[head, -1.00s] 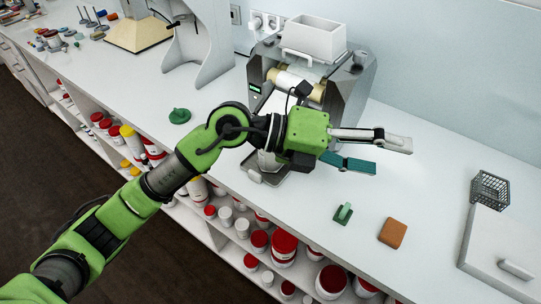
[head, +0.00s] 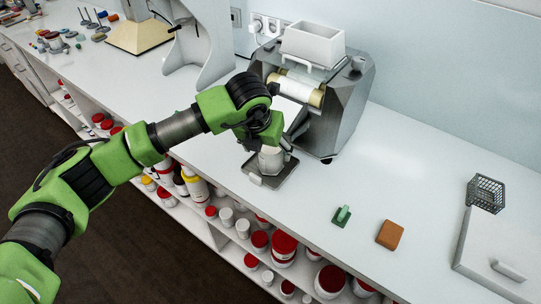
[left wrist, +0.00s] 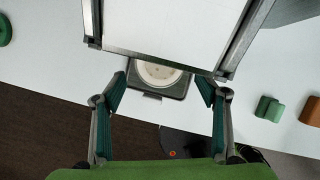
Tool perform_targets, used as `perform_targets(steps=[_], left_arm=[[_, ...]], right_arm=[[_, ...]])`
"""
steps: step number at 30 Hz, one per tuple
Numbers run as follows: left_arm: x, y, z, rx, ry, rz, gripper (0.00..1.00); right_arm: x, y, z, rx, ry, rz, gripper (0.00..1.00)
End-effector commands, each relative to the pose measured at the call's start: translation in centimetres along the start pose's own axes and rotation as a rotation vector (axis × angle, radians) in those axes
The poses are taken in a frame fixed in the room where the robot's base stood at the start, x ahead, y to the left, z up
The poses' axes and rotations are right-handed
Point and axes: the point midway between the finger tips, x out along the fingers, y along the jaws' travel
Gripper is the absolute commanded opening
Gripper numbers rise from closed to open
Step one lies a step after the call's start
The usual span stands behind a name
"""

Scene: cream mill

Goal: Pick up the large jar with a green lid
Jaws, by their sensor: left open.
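A white jar (head: 271,160) stands on the small dark tray (head: 258,179) in front of the mill. In the left wrist view the jar (left wrist: 160,73) shows from above as a pale round disc, with no green lid visible on it. My left gripper (left wrist: 161,90) is open, its two teal pads apart on either side of the jar's near edge in that view. In the head view the left gripper (head: 275,143) is at the jar's top, partly hidden by its own wrist. A green round piece (left wrist: 4,30) lies at the wrist view's left edge. My right gripper is not in view.
The grey mill (head: 343,110) with its rollers stands right behind the jar. A green block (head: 341,216), an orange block (head: 390,235) and a wire basket (head: 486,194) are to the right. Shelves below hold several lidded jars.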

Motion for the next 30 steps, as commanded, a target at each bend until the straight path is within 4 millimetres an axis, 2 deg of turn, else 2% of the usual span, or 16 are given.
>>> perform_targets(steps=[7,11,15,23,24,28,29,30], left_arm=[[1.7,-0.1,-0.1,0.001,0.003,-0.002,0.67],[3.6,-0.1,-0.3,0.000,0.004,-0.001,0.67],[5.5,-0.2,-0.2,0.001,0.001,-0.002,0.67],[6.1,-0.1,-0.3,0.002,-0.001,-0.002,0.67],[6.1,-0.1,-0.3,0.002,-0.001,-0.002,0.64],[6.0,-0.1,-0.3,0.002,-0.001,-0.002,0.30],[6.0,-0.1,-0.3,0.002,-0.001,-0.002,0.25],[6.0,-0.1,-0.3,0.001,-0.001,-0.002,0.25]], right_arm=[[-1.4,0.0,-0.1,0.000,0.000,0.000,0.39],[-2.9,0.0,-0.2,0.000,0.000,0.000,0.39],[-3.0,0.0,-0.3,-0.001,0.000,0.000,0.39],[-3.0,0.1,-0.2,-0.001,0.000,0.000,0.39],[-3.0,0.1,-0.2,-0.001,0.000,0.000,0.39],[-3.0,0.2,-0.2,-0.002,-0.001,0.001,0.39],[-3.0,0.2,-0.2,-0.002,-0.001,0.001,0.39],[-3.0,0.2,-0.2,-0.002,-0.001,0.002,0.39]])
